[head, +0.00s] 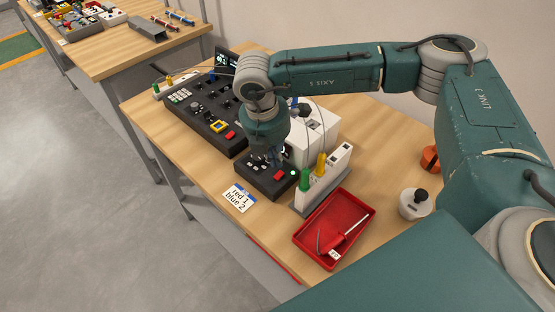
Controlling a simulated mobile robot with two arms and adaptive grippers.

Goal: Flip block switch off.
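A small black block (256,185) with a red switch (280,175) and a lit green light (293,172) sits near the table's front edge. I take this to be the block switch; the tilt of its red part is too small to read. My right gripper (275,163) points down right at the block's back part, behind the red switch. Its fingers are small and dark here, so their opening and any contact are unclear. The gripper hides some of the block's back. My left gripper is not in view.
A long black control panel (205,112) is left of the block. A grey rack (312,190) with green and yellow handles is close on the right, beside a red tray (316,244) holding a screwdriver. A white box (322,135) stands behind. A label card (239,197) lies in front.

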